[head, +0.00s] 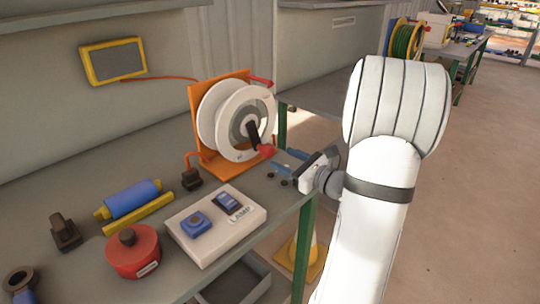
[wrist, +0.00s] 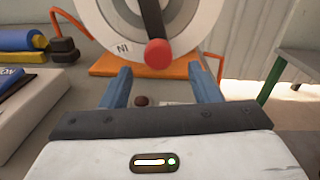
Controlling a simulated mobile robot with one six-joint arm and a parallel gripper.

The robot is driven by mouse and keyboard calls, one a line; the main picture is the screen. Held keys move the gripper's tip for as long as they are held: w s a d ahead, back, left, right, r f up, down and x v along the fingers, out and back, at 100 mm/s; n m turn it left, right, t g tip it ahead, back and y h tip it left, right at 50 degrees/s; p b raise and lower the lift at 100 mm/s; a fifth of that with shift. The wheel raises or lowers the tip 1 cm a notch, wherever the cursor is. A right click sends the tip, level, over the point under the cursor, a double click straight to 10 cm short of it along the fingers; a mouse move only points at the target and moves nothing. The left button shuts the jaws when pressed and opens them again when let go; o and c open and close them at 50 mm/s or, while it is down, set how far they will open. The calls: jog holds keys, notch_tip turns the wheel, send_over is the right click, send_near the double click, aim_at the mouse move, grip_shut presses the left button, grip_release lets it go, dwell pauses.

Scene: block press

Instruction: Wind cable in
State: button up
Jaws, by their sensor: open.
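A white cable reel (head: 210,115) stands upright on an orange stand (head: 215,165) near the bench's far right corner. Its dark crank arm (head: 252,133) points down and ends in a red knob (head: 265,151). An orange cable (head: 188,157) runs from the stand to a black plug (head: 191,179) on the bench. My gripper (head: 284,161) is open and empty, just right of the knob. In the wrist view, the red knob (wrist: 158,53) shows ahead of and between the blue fingers (wrist: 161,78), apart from both. The reel's face (wrist: 190,22) carries lettering that appears upside down.
A white panel (head: 215,225) marked LAMP, with two blue switches, lies in front of the reel. A red round container (head: 132,251), a blue roller (head: 132,199) and a black block (head: 64,233) are to the left. A yellow-framed screen (head: 112,61) hangs on the wall.

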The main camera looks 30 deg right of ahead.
aim_at(271, 153)
jog(key=x, duration=0.6)
jog(key=shift+a, duration=0.1)
jog(key=shift+c, duration=0.4)
grip_shut()
